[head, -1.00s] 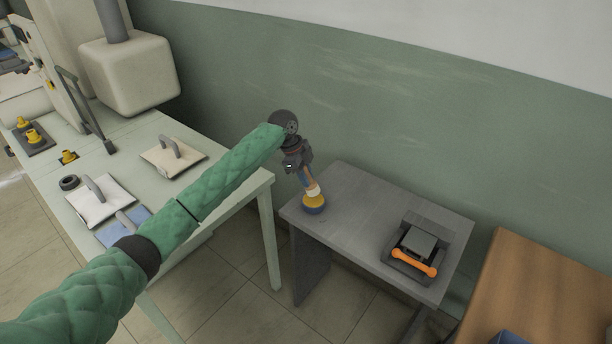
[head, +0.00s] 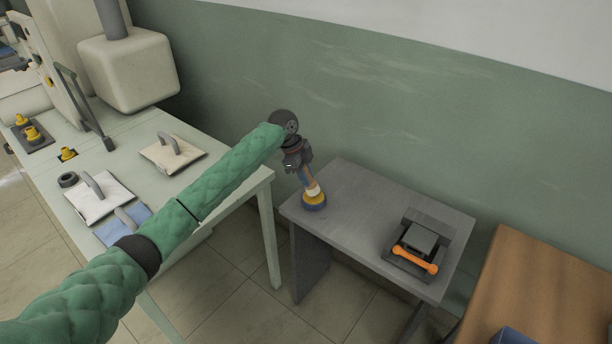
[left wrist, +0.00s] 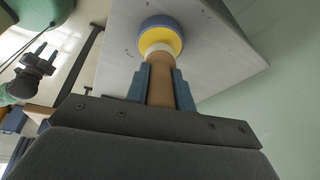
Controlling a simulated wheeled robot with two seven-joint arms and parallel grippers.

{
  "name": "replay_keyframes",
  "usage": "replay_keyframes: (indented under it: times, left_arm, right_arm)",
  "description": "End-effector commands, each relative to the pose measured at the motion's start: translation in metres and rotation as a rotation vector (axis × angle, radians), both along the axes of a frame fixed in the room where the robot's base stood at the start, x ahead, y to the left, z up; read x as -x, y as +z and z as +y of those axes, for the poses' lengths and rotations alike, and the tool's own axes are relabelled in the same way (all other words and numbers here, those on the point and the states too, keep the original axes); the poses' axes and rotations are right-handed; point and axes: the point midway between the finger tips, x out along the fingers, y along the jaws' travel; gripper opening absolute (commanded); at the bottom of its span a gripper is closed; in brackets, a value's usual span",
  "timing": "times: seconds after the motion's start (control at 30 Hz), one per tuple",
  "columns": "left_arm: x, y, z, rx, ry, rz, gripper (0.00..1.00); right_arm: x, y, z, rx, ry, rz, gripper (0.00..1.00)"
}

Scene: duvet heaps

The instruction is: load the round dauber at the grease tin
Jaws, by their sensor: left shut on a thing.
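My left gripper (head: 306,178) is shut on the brown handle of the round dauber (left wrist: 160,78), between two blue-grey fingers in the left wrist view. The dauber points down, slightly tilted, with its pale round head (head: 313,190) at the grease tin. The grease tin (head: 314,206) is a short blue round tin with yellow grease, near the left corner of the grey table. The head overlaps the yellow, and its underside is hidden. My right gripper (left wrist: 45,50) shows small at the left of the left wrist view, its two fingers apart and empty.
The grey table (head: 350,220) also bears a dark device with an orange handle (head: 415,260). A pale green bench (head: 130,135) with handled pads stands at left, and a wooden surface (head: 540,285) at right. The wall is close behind. The grey tabletop between tin and device is clear.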

Motion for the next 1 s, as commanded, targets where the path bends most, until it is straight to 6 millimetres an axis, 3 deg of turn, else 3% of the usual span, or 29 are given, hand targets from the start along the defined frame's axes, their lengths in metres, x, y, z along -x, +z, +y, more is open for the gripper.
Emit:
replay_keyframes:
  times: [1.0]
  left_arm:
    - [0.0000, -0.0063, -0.0001, 0.000, 0.000, 0.000, 0.01]
  right_arm:
    - [0.0005, -0.0021, 0.0002, 0.000, 0.000, 0.000, 0.36]
